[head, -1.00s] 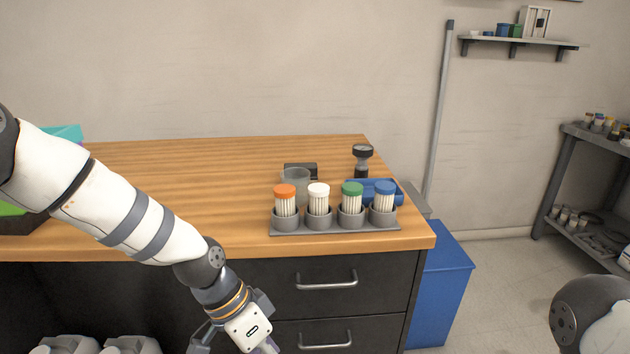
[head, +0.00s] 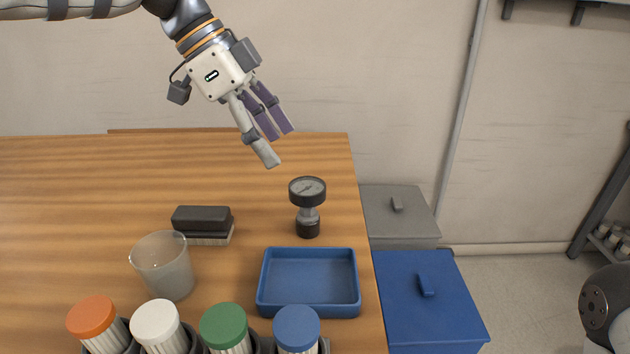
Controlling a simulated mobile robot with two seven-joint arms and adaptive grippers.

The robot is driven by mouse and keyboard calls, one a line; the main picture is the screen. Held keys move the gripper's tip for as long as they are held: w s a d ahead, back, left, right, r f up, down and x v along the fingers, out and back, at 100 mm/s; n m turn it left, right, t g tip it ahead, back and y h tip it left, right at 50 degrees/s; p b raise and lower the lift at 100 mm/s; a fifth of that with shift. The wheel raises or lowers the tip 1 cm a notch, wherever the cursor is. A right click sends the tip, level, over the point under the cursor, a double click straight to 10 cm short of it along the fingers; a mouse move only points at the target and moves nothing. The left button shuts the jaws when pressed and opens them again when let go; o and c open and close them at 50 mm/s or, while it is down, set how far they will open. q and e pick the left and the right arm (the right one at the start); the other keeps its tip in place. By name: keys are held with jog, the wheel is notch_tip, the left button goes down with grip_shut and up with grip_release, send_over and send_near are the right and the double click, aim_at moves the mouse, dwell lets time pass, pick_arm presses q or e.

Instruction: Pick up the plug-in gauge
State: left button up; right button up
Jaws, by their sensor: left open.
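The plug-in gauge (head: 308,206) stands upright on the wooden bench top near its right edge, with a round dark dial on a metal stem and a dark base. My left gripper (head: 278,148) is open and empty. It hangs above and behind the gauge, a little to its left in the picture, with fingers pointing down and right. It does not touch the gauge. My right gripper is not in view.
A blue tray (head: 309,283) lies just in front of the gauge. A black-topped brush (head: 202,225), a clear cup (head: 163,266) and several capped cylinders, one orange-capped (head: 97,318), stand to the left and front. Blue (head: 428,300) and grey (head: 399,214) lidded bins stand right of the bench.

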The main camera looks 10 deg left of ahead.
aim_at(304, 186)
pick_arm(q)
jog(key=x, duration=1)
jog(key=shift+s+d+f, duration=0.1)
jog(key=shift+s+d, duration=0.1)
jog(key=shift+s, duration=0.2)
jog(key=c, duration=1.3)
